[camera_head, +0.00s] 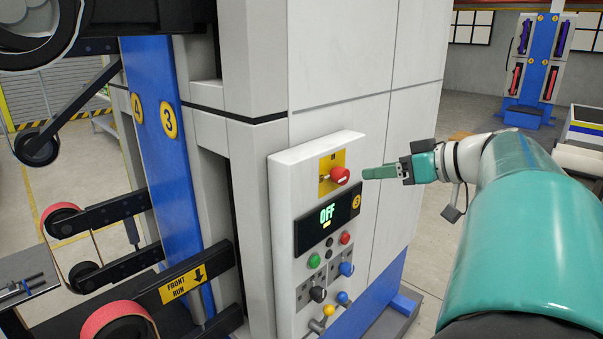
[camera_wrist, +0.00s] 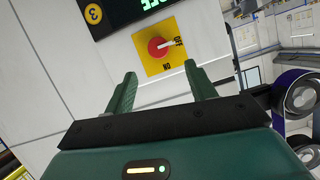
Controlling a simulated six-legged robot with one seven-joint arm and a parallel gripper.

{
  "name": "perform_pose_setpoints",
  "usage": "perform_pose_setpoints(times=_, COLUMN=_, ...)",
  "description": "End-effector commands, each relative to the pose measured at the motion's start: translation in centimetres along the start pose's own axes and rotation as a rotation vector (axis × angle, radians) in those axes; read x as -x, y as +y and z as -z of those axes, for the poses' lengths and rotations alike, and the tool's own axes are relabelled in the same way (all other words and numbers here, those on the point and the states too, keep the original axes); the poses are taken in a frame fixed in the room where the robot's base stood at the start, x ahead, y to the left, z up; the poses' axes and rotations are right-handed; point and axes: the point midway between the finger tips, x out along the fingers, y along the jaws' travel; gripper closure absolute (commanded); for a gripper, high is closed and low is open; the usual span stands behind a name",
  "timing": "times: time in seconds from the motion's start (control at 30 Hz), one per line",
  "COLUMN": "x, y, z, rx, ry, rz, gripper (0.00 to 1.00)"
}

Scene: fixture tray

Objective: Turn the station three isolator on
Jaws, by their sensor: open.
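The station three isolator is a red rotary knob (camera_head: 340,175) on a yellow plate (camera_head: 326,188), at the top of the white control panel. In the wrist view the red knob (camera_wrist: 157,47) has a pale pointer turned toward the OFF mark; the ON mark is at the plate's lower edge. The display (camera_head: 327,221) below it reads OFF beside a yellow 3 badge. My gripper (camera_head: 368,173) is just right of the knob in the head view. In the wrist view my gripper (camera_wrist: 161,80) has its green fingers apart and empty, pointing toward the knob, which sits beyond the tips.
Below the display are a green button (camera_head: 314,261), a red button (camera_head: 345,238), and several black, blue and yellow controls. A blue column (camera_head: 160,150) with 3 and 4 badges and rollers stands left. Another station (camera_head: 538,65) stands far right. Open floor lies behind my arm.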

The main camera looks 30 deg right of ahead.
Motion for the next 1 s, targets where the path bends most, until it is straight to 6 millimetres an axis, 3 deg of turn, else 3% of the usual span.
perform_pose_setpoints(times=0.4, x=-7.8, y=0.2, z=-0.1, rx=-0.003, ry=-0.001, rz=0.000, gripper=0.44)
perform_pose_setpoints(times=0.6, x=-9.3, y=0.2, z=0.0, rx=-0.003, ry=0.000, rz=-0.002, gripper=0.44)
perform_pose_setpoints(times=0.83, x=-9.4, y=0.2, z=0.0, rx=-0.002, ry=0.000, rz=-0.002, gripper=0.44)
perform_pose_setpoints(times=0.87, x=-9.4, y=0.2, z=0.0, rx=-0.002, ry=0.000, rz=-0.002, gripper=0.46)
perform_pose_setpoints(times=1.0, x=-9.4, y=0.2, z=0.0, rx=-0.002, ry=0.000, rz=-0.002, gripper=0.74)
